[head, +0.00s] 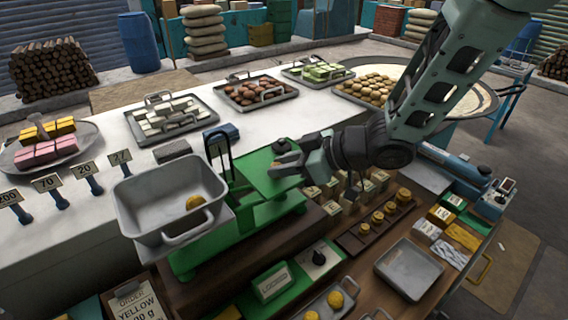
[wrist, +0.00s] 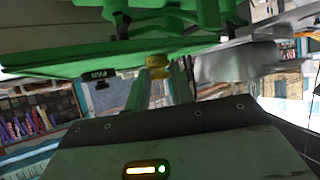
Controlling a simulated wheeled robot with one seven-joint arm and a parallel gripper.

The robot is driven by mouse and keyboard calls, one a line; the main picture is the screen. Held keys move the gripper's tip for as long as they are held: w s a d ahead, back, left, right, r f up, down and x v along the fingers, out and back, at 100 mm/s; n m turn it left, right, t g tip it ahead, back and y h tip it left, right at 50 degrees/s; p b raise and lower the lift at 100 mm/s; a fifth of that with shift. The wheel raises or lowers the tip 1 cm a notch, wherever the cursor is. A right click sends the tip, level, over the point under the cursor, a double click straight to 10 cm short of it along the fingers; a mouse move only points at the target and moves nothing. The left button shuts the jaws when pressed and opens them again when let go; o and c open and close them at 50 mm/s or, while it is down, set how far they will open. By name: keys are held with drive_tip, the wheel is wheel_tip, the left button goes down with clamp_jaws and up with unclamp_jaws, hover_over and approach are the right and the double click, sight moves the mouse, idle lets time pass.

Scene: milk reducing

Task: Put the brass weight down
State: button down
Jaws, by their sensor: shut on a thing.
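My gripper (head: 287,161) is shut on a small brass weight, low over the green plate (head: 262,178) of the balance scale. In the wrist view the brass weight (wrist: 157,67) sits between the fingertips (wrist: 158,82), close against the green plate (wrist: 60,58). I cannot tell whether the weight touches the plate. In the head view the fingers mostly hide it. The scale's other side carries a grey metal pan (head: 165,195) with one yellow ball (head: 195,203) inside.
More brass weights (head: 378,217) stand in a wooden holder to the right. An empty grey tray (head: 409,268) lies at the front right. Trays of sweets (head: 257,90) line the back counter.

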drive_tip(key=c, duration=1.2)
unclamp_jaws()
drive_tip(key=shift+r, duration=0.15)
drive_tip(key=s+d+r+m+t+h, duration=0.25)
drive_tip(key=d+r+h, duration=0.2)
drive_tip(key=d, duration=0.55)
drive_tip(key=s+f+m+g+h, duration=0.1)
drive_tip(key=s+g+h, duration=0.2)
drive_tip(key=s, duration=0.8)
drive_tip(key=s+d+f+m+g+h, duration=0.1)
drive_tip(key=s+f+m+g+h, duration=0.1)
drive_tip(key=s, duration=0.9)
drive_tip(key=shift+d+g+h+b, duration=0.2)
drive_tip(key=shift+g+h+b, duration=0.15)
drive_tip(key=shift+g+h, duration=0.5)
